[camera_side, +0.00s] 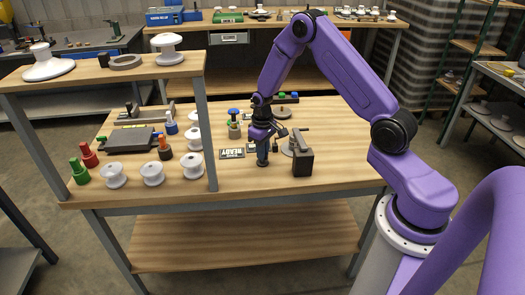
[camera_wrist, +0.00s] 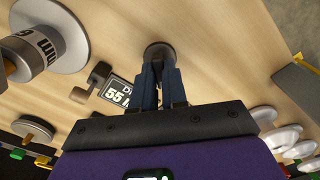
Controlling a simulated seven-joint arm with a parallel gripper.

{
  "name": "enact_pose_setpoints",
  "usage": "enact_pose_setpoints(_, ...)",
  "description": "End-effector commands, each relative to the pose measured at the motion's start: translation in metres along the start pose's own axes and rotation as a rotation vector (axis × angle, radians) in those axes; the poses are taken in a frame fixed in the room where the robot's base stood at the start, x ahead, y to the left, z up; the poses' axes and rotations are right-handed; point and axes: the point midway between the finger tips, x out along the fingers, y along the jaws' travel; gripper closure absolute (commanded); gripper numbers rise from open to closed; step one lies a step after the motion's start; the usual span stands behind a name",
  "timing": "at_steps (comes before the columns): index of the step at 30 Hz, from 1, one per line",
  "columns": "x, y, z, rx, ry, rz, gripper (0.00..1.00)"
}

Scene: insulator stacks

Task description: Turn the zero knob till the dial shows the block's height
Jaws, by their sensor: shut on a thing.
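My gripper (camera_side: 262,150) points straight down at the bench, right of the shelf post. In the wrist view its two dark fingers (camera_wrist: 159,82) are closed together over a dark round knob (camera_wrist: 157,49), which I take as the zero knob. The knob's base also shows at the fingertips in the side view (camera_side: 262,163). A small black display (camera_wrist: 117,91) beside the fingers reads "55" and is partly hidden. A drum marked "mm" (camera_wrist: 35,50) stands over a pale disc at the wrist view's left; its full reading is not legible. I cannot tell which thing is the block.
A dark stand (camera_side: 302,162) is close to the right of my gripper. A "READY" sign (camera_side: 232,153) lies to its left. White spools (camera_side: 153,174), a green peg (camera_side: 79,171) and a shelf post (camera_side: 206,135) stand further left. The bench front right is clear.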

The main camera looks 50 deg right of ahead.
Motion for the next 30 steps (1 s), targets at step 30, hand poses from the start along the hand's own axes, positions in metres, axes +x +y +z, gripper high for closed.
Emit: enact_pose_setpoints(30,-0.0004,-0.0005,0.0,0.962,-0.001,0.0,1.0)
